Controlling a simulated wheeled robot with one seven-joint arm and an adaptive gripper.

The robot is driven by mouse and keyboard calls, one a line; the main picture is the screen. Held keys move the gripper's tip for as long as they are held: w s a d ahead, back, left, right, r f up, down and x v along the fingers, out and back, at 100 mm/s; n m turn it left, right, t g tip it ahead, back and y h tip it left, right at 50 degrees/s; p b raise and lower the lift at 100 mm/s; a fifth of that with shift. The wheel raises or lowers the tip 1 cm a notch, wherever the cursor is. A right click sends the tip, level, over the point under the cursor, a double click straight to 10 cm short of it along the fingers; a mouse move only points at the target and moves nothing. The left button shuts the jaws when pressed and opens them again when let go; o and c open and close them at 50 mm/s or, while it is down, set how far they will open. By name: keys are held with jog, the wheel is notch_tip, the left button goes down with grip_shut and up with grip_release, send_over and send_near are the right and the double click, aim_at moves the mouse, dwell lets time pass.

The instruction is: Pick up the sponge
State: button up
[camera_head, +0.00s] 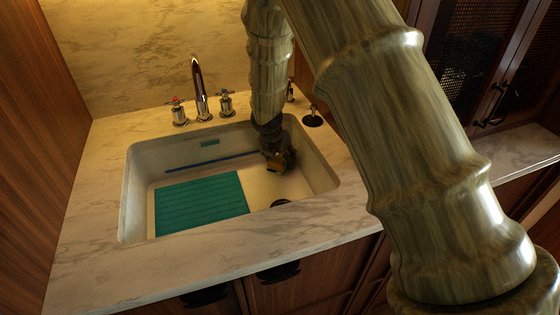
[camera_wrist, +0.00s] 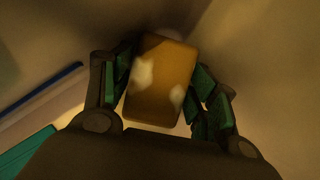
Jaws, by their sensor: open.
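The sponge (camera_wrist: 160,82) shows in the wrist view as a yellow-orange block with pale patches. It lies between the two green-padded fingers of my gripper (camera_wrist: 160,90), which are open on either side of it. The left finger is very close to the sponge's left edge; I cannot tell whether it touches. In the head view my gripper (camera_head: 279,160) is down inside the sink at its back right. The sponge cannot be made out clearly there, with the gripper over that spot.
The white sink (camera_head: 312,170) is set in a marble counter (camera_head: 90,262). A teal mat (camera_head: 200,203) lies on its floor at the left, with a blue strip (camera_head: 212,161) behind it. The drain (camera_head: 281,203) is at the front right. A faucet (camera_head: 200,90) stands behind the sink.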

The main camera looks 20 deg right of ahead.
jog(key=shift+f, duration=0.25)
dwell(0.4)
jog(key=c, duration=0.6)
jog(key=shift+o, duration=0.2)
jog(key=shift+r, duration=0.1)
